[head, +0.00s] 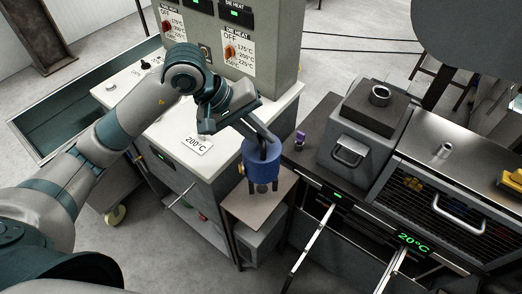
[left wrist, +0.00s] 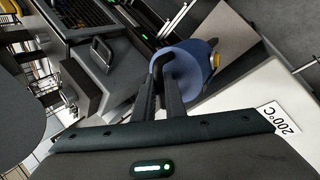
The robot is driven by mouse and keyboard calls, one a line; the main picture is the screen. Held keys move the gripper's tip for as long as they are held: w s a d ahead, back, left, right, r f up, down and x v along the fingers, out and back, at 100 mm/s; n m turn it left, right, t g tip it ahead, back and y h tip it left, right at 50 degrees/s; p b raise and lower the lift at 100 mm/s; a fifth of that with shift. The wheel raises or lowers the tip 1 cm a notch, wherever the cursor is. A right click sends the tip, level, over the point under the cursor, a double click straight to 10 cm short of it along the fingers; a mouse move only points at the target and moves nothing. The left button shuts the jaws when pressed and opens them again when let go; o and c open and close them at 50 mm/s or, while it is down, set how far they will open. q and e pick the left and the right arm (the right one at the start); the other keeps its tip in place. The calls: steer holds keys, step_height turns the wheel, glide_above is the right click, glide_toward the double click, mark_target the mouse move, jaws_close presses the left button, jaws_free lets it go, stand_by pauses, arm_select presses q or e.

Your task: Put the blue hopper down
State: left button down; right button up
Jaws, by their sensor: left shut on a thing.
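The blue hopper (head: 257,160) hangs upright at the end of my left arm in the head view, with short dark legs or a spout below it. My left gripper (head: 264,140) is shut on the hopper's rim. In the left wrist view the hopper (left wrist: 192,72) shows as a round blue rim at the fingertips (left wrist: 165,72). A small brown shelf (head: 244,208) lies below the hopper in the head view. I cannot tell whether the hopper touches it. My right gripper is not in view.
A white-topped cabinet (head: 222,162) with a 200°C card (head: 194,144) stands left of the hopper. A grey control box (head: 262,35) stands behind it. The dark extruder bench (head: 301,160) is close on the right, carrying a grey block with a short pipe (head: 380,95).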

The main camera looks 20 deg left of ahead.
mark_target(257, 149)
arm_select(q)
steer(key=shift+f, duration=0.8)
steer(key=shift+f, duration=0.1)
step_height(257, 149, down, 2)
steer(key=shift+p, duration=0.7)
steer(key=shift+f, duration=1.1)
steer(key=c, duration=1.8)
jaws_free()
